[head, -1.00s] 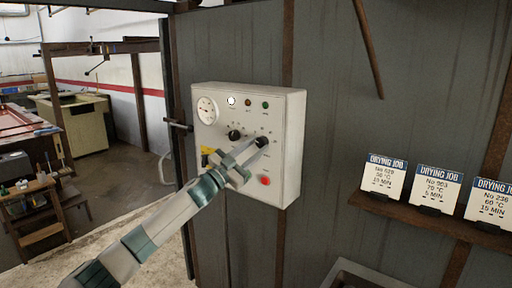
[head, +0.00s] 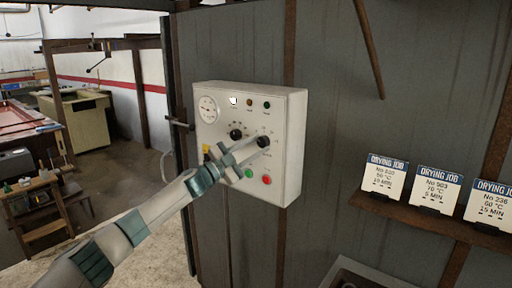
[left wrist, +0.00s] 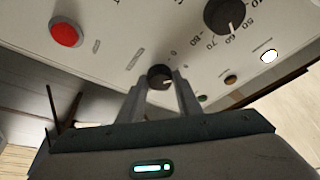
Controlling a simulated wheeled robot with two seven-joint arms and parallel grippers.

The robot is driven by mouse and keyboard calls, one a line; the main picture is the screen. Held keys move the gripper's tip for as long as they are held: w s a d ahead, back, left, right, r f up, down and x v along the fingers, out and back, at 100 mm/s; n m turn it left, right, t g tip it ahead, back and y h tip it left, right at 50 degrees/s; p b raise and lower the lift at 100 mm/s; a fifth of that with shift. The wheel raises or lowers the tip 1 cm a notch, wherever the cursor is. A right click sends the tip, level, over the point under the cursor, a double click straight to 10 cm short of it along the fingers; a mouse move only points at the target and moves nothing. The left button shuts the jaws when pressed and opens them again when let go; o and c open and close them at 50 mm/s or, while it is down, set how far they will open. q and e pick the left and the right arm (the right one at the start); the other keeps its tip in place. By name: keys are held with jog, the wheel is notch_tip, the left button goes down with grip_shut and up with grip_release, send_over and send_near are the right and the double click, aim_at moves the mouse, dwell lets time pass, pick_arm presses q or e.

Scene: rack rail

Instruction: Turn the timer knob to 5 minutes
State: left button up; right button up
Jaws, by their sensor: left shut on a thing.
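The control box (head: 226,108) is a pale panel on the grey wall. The timer knob (left wrist: 160,73) is small and dark, with a white pointer mark, and sits between the two fingers of my left gripper (left wrist: 161,88) in the left wrist view. The gripper is shut on it. In the head view the left gripper (head: 257,144) reaches the right-hand knob (head: 263,141) from the lower left. The exact scale value at the pointer is too small to read. A larger temperature knob (left wrist: 224,15) with numbers stands beside it, clear of the fingers. My right gripper is out of view.
The box has a gauge (head: 208,109), a lit white lamp (head: 233,100), a green button (head: 249,173) and a red button (head: 267,180). Drying-job cards (head: 435,190) stand on a rusty shelf (head: 408,211) at the right.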

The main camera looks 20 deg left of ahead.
pick_arm(q)
jog(key=o, duration=0.9)
jog(key=shift+o, duration=0.7)
jog(key=shift+s, duration=0.1)
jog(key=shift+s+a+f+b, duration=0.3)
jog(key=shift+s+a, duration=0.05)
jog(key=b+v, duration=0.6)
jog(key=v, duration=1)
jog(key=shift+r, duration=0.15)
jog(key=shift+a, duration=0.15)
